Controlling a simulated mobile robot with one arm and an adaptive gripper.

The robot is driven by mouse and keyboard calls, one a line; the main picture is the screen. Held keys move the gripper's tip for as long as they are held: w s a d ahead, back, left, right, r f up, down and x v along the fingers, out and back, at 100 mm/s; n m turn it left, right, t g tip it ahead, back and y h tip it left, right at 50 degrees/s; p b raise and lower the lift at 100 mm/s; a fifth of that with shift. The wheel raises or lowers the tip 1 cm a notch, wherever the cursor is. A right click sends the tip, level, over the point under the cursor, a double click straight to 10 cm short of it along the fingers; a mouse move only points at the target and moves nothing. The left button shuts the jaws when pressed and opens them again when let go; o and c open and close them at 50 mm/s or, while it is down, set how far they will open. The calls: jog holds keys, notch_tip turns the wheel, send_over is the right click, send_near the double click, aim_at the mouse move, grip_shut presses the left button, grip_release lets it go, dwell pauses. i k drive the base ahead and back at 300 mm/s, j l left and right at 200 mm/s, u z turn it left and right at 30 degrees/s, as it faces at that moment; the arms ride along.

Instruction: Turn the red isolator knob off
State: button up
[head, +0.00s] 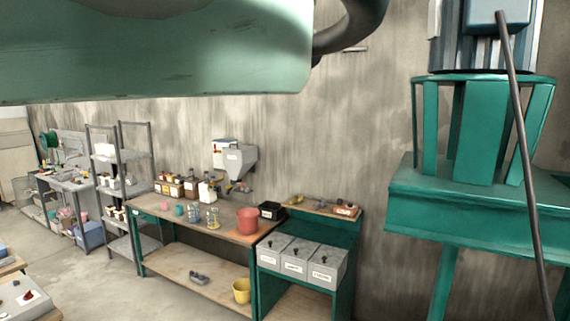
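A small dark red piece (28,295) sits on a white plate on a sloping grey box at the bottom left edge. It looks like a knob, but it is too small to tell whether it is the isolator knob or which way it is turned. A white box (222,146) on the back wall carries a small red mark; I cannot tell whether that is a knob. My gripper is not in view, so nothing shows of its distance to either.
A large green body (150,55) hangs across the top left and hides what is behind it. A green machine (480,205) stands at the right. A workbench (205,230) with jars and a red pot (248,220) lines the wall. Open concrete floor (95,270) lies left.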

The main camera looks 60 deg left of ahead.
aim_at(28, 294)
jog(key=k+j, duration=0.15)
jog(key=j, duration=0.2)
jog(key=k+j+u, duration=0.1)
jog(key=j, duration=0.25)
jog(key=k+j+u, duration=0.25)
jog(key=j, duration=0.4)
jog(key=k+j+u, duration=0.25)
jog(key=j, duration=0.4)
jog(key=j+u, duration=0.25)
jog(key=j, duration=0.4)
jog(key=k+j+u, duration=0.1)
jog(key=j+u, duration=0.15)
jog(key=j, duration=0.5)
jog(key=j+u, duration=0.15)
jog(key=j, duration=0.3)
jog(key=i+j+u, duration=0.1)
jog(key=j, duration=0.35)
jog(key=j+u, duration=0.15)
jog(key=j, duration=0.3)
jog(key=i+j+u, duration=0.15)
jog(key=j, duration=0.25)
jog(key=i+j+u, duration=0.1)
jog(key=j, duration=0.35)
jog(key=i+j+u, duration=0.15)
jog(key=j, duration=0.25)
jog(key=i+j+u, duration=0.1)
jog(key=j, duration=0.3)
